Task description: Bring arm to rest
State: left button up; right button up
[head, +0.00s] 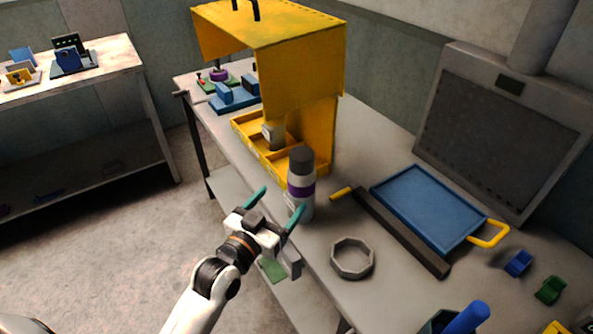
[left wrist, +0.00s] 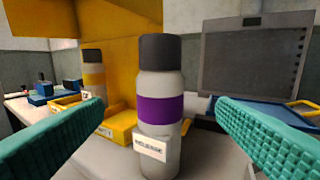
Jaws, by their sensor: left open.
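My left gripper (head: 275,207) reaches in from the lower left in the head view, at the table's near edge. Its two teal fingers are spread apart with nothing between them. A grey spray bottle (head: 301,181) with a dark cap and purple band stands upright on the table just beyond the fingertips. In the left wrist view the same bottle (left wrist: 160,112) stands ahead, between the left and right fingers in the picture, with a white label low on its front. I cannot tell whether a finger touches it. My right gripper is not in view.
A yellow hooded stand (head: 318,125) with a yellow compartment tray holds another bottle (head: 273,133). A grey ring (head: 352,258), dark bar (head: 402,231) and blue tray (head: 425,207) lie to the right. Small blue and green pieces lie farther right. Floor is open at left.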

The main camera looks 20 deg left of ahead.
pick_arm(q)
jog(key=s+a+f+g+y, duration=0.1)
jog(key=s+f+g+y, duration=0.1)
jog(key=s+f+g, duration=0.7)
jog(key=s+f+g+y, duration=0.1)
jog(key=s+f+g, duration=0.4)
jog(key=s, duration=0.9)
notch_tip(320, 180, down, 28)
jog(key=s+f+g, duration=0.1)
jog(key=s, duration=0.1)
jog(key=s+a+f+g, duration=0.1)
jog(key=s+a+f, duration=0.2)
jog(key=s+f, duration=1)
jog(key=shift+s+f+g, duration=0.3)
jog(key=shift+s+f, duration=0.05)
jog(key=shift+s, duration=0.85)
